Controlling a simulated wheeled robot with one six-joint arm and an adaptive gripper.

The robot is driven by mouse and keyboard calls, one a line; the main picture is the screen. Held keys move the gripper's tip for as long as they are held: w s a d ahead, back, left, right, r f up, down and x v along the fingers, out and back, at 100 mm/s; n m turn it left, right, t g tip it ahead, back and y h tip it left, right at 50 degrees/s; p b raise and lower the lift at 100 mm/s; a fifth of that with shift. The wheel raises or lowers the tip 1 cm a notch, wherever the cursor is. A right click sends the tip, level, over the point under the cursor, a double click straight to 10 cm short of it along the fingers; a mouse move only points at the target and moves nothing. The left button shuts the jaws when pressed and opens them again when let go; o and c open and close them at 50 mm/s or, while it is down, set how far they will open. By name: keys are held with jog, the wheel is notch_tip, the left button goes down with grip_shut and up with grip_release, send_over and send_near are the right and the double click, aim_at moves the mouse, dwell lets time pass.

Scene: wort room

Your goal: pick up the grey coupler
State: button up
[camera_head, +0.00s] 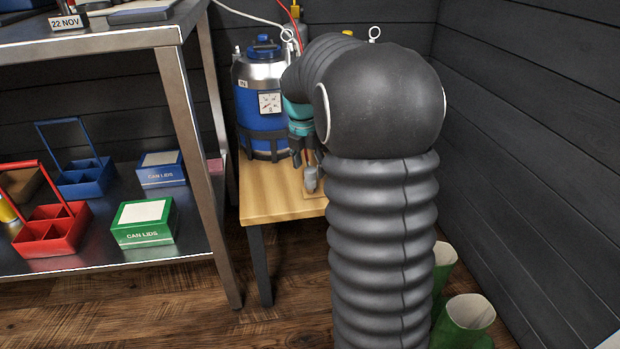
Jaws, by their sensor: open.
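A small grey coupler (311,178) sits on the wooden table near its front edge, to the right of the blue keg. My gripper (304,160) points down just above the coupler, with its dark fingers open. The fingers are close to the coupler's top; I cannot tell whether they touch it. My own black arm covers the right part of the table and what stands behind it.
The blue and silver keg (262,100) stands close on the left of my gripper. A steel shelf (190,235) at the left holds a red caddy (45,232), a blue caddy (84,180) and can lid boxes.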

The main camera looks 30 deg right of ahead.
aim_at(310, 169)
jog(key=f, duration=0.4)
jog(key=shift+w+d+b, duration=0.1)
jog(key=shift+d+b, duration=0.15)
jog(key=shift+b, duration=0.15)
jog(key=shift+r, duration=0.1)
grip_shut()
